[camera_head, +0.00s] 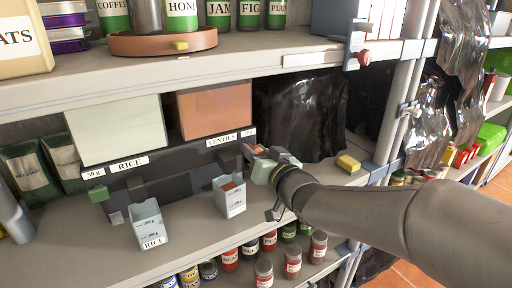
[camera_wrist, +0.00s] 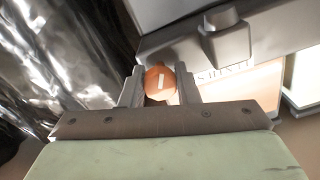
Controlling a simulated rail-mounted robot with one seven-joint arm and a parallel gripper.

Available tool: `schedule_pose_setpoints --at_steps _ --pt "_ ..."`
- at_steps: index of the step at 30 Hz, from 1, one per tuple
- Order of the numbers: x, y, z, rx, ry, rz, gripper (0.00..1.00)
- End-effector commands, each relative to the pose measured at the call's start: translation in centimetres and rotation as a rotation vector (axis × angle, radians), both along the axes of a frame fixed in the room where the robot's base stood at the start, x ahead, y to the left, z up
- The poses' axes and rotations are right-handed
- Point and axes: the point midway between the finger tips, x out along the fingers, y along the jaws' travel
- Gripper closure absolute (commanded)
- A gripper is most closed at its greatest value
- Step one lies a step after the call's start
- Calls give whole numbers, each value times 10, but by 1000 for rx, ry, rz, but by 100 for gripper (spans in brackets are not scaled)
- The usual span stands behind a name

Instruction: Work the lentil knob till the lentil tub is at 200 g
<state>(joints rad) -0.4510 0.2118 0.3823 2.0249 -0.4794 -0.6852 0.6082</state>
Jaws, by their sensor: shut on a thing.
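The lentil dispenser (camera_head: 215,108) has an orange-brown hopper and a "LENTILS" label (camera_head: 222,140). My gripper (camera_head: 262,152) is at its right front and shut on the round orange lentil knob (camera_wrist: 160,83), which has a white mark on it. In the wrist view the knob sits between the two fingers (camera_wrist: 160,92). The lentil tub (camera_head: 231,197) stands upright on the shelf below the dispenser, left of my gripper. Orange-brown lentils show inside the tub near its top opening. Its side has gram marks, too small to read surely, so I cannot tell the exact level.
The rice dispenser (camera_head: 115,130) with a green knob (camera_head: 96,195) and a rice tub (camera_head: 149,226) stand to the left. A black plastic sheet (camera_head: 305,115) hangs behind my gripper. A yellow block (camera_head: 348,163) lies to the right. Several tins (camera_head: 264,272) stand on the shelf below.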

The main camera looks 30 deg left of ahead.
Motion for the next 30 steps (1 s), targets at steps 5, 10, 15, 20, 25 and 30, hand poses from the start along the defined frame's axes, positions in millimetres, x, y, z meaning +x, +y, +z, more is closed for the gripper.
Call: schedule_pose_setpoints --at_steps 5,10,15,20,25,30 --pt "1 -1 2 71 153 -1 94" --pt "1 -1 2 140 299 -2 94" --pt "1 -1 2 211 444 -1 94" --pt "1 -1 2 276 580 -2 94" --pt "1 -1 2 340 711 -1 94" --pt "1 -1 0 391 819 -2 94"
